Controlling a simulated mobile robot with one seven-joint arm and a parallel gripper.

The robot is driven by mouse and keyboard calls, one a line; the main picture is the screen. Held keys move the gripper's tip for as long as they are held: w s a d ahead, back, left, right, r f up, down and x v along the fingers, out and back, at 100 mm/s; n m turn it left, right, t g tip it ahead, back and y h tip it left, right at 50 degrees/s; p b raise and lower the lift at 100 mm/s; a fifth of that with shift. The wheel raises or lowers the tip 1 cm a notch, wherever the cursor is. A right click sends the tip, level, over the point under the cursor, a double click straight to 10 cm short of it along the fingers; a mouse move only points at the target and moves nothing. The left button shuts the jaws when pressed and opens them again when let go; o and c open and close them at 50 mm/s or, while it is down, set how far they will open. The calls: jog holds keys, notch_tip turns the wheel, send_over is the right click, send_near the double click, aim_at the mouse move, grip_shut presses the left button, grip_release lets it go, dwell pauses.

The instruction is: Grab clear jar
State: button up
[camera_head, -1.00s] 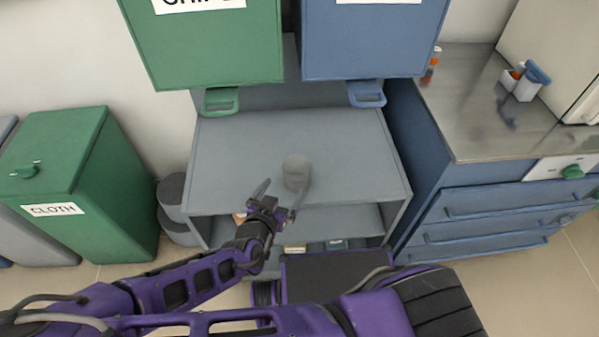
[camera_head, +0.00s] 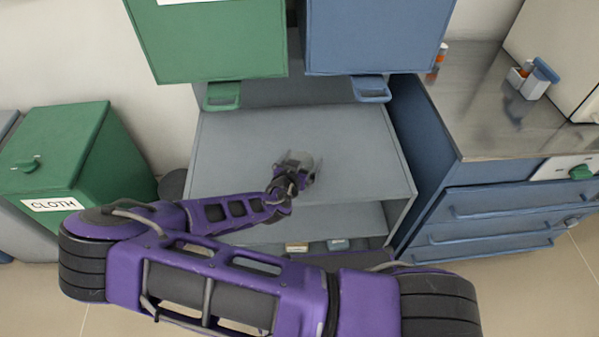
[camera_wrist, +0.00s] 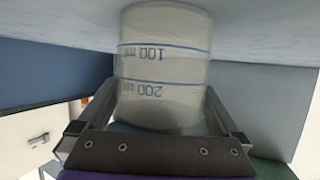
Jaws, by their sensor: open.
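The clear jar (camera_wrist: 163,65) fills the middle of the wrist view, with blue lines and "100" and "200" marks that read upside down there. In the head view the jar (camera_head: 304,158) stands on the grey shelf top (camera_head: 240,150), partly hidden by my gripper (camera_head: 297,168). My gripper is open. In the wrist view its two fingers (camera_wrist: 160,112) lie on either side of the jar. I cannot tell whether either finger touches it.
A green cabinet (camera_head: 207,40) and a blue cabinet (camera_head: 378,38) hang above the shelf, with handles at their lower edges. A steel-topped counter (camera_head: 490,110) stands at right. A green CLOTH bin (camera_head: 75,150) stands at left.

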jog(key=shift+w+d+f, duration=0.1)
jog(key=shift+w, duration=0.1)
jog(key=c, duration=1)
